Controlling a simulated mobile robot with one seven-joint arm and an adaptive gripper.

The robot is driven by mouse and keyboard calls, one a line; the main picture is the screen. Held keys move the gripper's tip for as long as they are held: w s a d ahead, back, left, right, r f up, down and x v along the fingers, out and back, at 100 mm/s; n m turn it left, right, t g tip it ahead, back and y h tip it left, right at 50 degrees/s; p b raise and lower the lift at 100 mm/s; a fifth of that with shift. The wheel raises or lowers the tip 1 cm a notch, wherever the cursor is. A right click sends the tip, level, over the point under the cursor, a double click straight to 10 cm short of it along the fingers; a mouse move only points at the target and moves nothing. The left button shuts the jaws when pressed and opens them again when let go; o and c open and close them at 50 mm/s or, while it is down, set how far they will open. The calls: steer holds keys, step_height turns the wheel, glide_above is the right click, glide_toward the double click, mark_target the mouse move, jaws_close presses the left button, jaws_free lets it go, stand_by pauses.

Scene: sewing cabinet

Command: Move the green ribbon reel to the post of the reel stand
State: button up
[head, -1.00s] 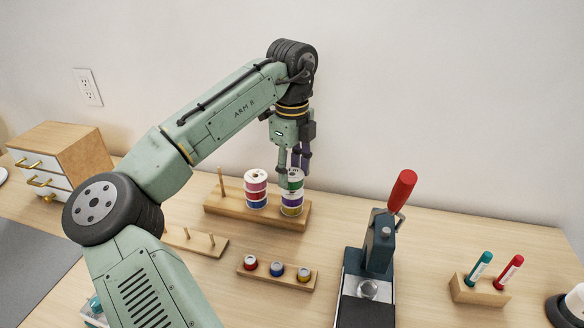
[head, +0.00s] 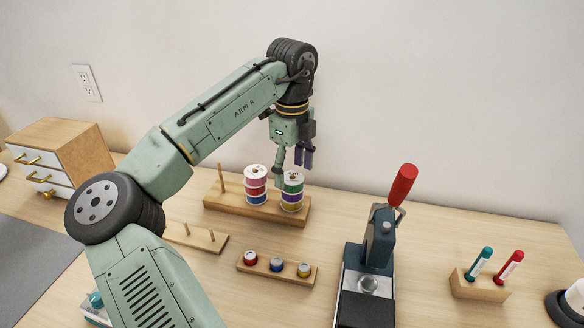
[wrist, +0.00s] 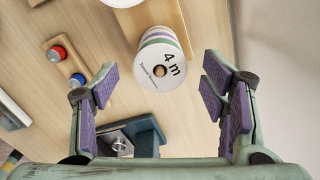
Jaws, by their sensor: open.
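The green ribbon reel (head: 292,187) is the top one of the right stack on the wooden reel stand (head: 235,208), above yellow and purple reels. In the wrist view the white top of the green reel (wrist: 160,70), marked "4 m", shows between and beyond the fingertips. The stand's left post (head: 221,175) is bare. A middle stack of reels (head: 256,182), pink on top, hides any post inside it. My gripper (head: 292,166) is open, pointing down over the right stack, and it is empty. Its fingers (wrist: 160,85) are spread wide with gaps beside the reel.
A small rack with bare pegs (head: 197,238) stands front left of the stand. A bobbin block (head: 291,276) lies in front. A press with a red handle (head: 379,245) stands right. Farther right is a pen block (head: 480,285). A drawer cabinet (head: 75,145) stands at far left.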

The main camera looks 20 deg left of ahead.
steer(key=shift+r, duration=0.1)
step_height(320, 180, up, 12)
stand_by(0.6)
